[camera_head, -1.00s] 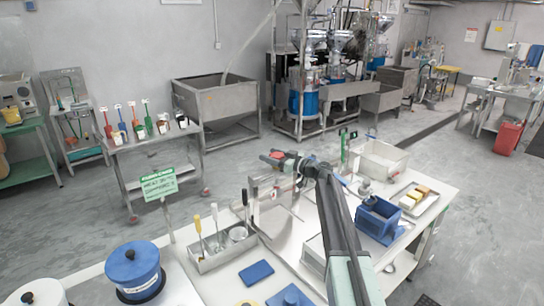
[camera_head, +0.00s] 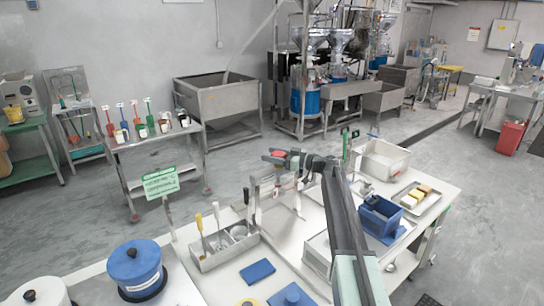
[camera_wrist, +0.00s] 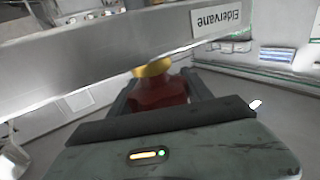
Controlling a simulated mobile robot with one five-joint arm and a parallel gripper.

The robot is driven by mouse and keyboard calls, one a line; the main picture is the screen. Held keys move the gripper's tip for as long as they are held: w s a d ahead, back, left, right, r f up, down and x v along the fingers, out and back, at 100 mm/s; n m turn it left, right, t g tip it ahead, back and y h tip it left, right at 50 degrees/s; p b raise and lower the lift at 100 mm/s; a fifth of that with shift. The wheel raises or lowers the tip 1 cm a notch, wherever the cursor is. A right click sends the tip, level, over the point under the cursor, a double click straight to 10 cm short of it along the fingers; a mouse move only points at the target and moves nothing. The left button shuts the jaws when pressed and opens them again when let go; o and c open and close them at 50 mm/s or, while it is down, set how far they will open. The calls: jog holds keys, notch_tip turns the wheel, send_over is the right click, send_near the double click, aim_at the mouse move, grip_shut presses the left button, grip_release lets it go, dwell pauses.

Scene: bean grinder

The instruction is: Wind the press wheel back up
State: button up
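A red part with a yellow piece on top, seemingly the press wheel (camera_wrist: 158,93), sits between the two dark fingers of my gripper (camera_wrist: 160,88) in the wrist view. It fills the space between them, and my gripper appears shut on it. A steel beam labelled Eldervane (camera_wrist: 100,60) crosses just beyond. In the head view my gripper (camera_head: 276,158) is above the far edge of the worktable, with a little red of the wheel (camera_head: 279,153) showing at its fingers. The press's steel uprights (camera_head: 255,195) stand below; the wheel's full outline is hidden.
The white worktable (camera_head: 295,245) holds a steel tool tray (camera_head: 222,257), a blue pot (camera_head: 134,268), a blue box (camera_head: 380,214) and a tray of blocks (camera_head: 432,204) at right. Open floor lies beyond the table.

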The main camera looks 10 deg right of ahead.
jog(key=o, duration=0.4)
